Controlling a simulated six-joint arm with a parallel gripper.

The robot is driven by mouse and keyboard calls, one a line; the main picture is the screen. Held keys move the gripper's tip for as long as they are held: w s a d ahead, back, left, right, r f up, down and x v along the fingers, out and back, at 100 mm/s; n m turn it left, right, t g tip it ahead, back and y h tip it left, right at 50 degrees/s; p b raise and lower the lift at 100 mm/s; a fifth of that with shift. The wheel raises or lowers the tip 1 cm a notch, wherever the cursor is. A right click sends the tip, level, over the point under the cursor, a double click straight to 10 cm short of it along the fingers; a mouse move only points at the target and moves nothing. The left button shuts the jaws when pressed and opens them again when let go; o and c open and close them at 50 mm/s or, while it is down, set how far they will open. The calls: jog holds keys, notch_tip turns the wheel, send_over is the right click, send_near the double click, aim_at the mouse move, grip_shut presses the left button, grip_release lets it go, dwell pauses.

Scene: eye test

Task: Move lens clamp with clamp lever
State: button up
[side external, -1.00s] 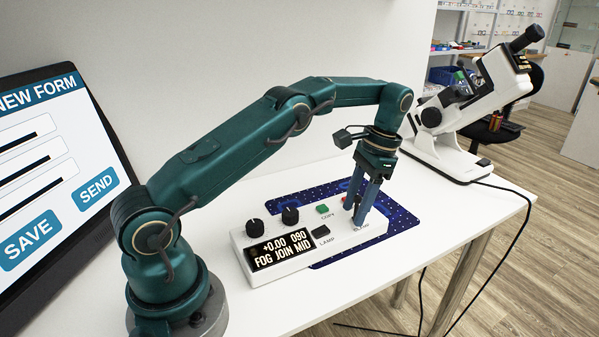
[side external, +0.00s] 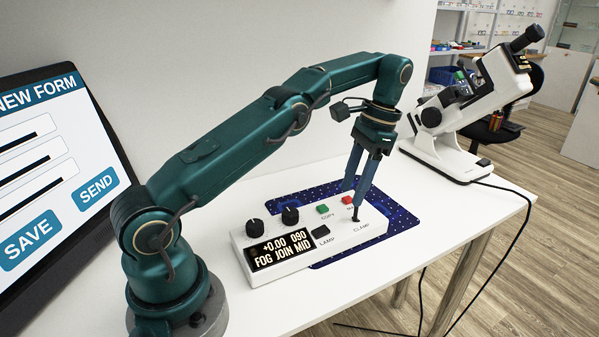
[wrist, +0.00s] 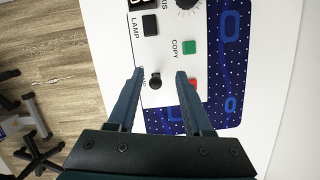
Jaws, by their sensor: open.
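The clamp lever (side external: 355,218) is a small black stick above the CLAMP label on the white control box (side external: 290,262). In the wrist view the lever's round black knob (wrist: 155,84) shows between my two fingers, with a gap on either side. My gripper (side external: 352,200) is open and empty, its blue fingers pointing down just above the lever; it also shows in the wrist view (wrist: 158,73). The white lens instrument (side external: 465,115) stands at the back right. Dark parts and a green spot show at its middle; the lens clamp there is too small to make out.
A red button (side external: 348,200), green COPY button (side external: 323,209), black LAMP button (side external: 320,231) and two dark knobs sit on the box. A blue dotted mat (side external: 402,221) lies under it. A screen (side external: 50,190) stands left.

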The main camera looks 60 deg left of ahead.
jog(key=s+a+r, duration=0.6)
jog(key=a, duration=0.2)
jog(key=shift+s+a+r, duration=0.25)
jog(key=shift+s+a, duration=0.05)
jog(key=shift+a, duration=0.05)
jog(key=m+t, duration=0.3)
jog(key=m, duration=0.1)
send_over(356, 210)
jog(key=shift+h, duration=0.3)
jog(key=f, duration=0.6)
jog(key=shift+w+a+f, duration=0.1)
jog(key=shift+a+f, duration=0.1)
jog(key=shift+a, duration=0.05)
jog(key=shift+w+d+f+m, duration=0.1)
jog(key=shift+d+f+m, duration=0.05)
jog(key=shift+f+m, duration=0.2)
jog(key=shift+f, duration=2.2)
grip_shut()
